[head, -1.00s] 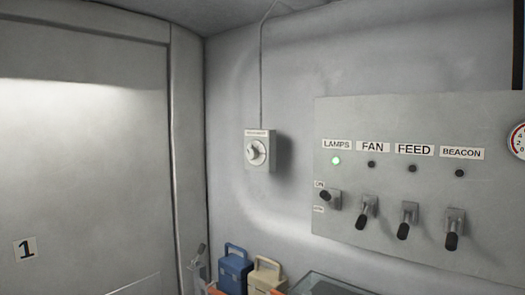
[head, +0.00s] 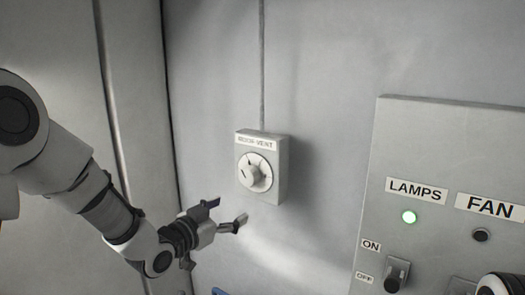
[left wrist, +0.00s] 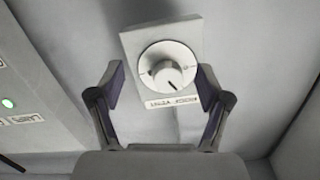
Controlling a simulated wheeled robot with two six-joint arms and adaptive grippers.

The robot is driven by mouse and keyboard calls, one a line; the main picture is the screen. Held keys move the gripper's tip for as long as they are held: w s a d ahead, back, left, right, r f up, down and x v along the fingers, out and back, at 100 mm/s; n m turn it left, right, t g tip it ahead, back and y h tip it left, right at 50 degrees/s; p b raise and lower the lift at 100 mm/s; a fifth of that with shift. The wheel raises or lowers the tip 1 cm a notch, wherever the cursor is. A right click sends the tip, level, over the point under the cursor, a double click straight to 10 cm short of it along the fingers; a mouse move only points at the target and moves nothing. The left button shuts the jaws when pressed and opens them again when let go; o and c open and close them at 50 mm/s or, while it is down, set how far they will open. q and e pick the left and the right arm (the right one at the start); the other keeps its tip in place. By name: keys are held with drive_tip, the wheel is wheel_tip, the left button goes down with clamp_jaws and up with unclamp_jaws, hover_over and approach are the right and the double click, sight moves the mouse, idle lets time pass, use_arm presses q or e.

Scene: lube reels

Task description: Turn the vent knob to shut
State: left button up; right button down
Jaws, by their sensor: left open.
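In the left wrist view the knob (left wrist: 168,74) shows upside down with a dark pointer line. My left gripper (head: 226,214) is open and empty, below and left of the box in the head view. In the left wrist view its two fingers (left wrist: 160,88) stand apart to either side of the knob in the picture; no contact shows. A white and black rounded part at the head view's lower right corner may be my right arm; no right gripper shows.
A grey switch panel (head: 430,140) stands out to the right, with LAMPS lit by a green light (head: 409,217) and a FAN light (head: 481,235) dark. A conduit (head: 262,60) runs up from the box. The wall around the box is bare.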

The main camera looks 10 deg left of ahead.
use_arm(q)
drive_tip(key=t, duration=0.1)
approach(246, 178)
drive_tip(key=w, duration=0.3)
drive_tip(key=shift+m+h, duration=0.4)
drive_tip(key=p+x, duration=0.1)
drive_tip(key=x, duration=0.1)
drive_tip(key=p+x, duration=0.1)
drive_tip(key=x, duration=0.2)
drive_tip(key=p+x, duration=0.1)
drive_tip(key=x, duration=0.1)
drive_tip(key=shift+w+d+f+p, duration=0.1)
drive_tip(key=shift+w+d+p, duration=0.05)
drive_tip(key=shift+d+p, duration=0.25)
drive_tip(key=shift+a, duration=0.1)
use_arm(e)
drive_tip(key=r, duration=0.4)
drive_tip(key=shift+w+r, duration=0.25)
use_arm(q)
drive_tip(key=c, duration=1.2)
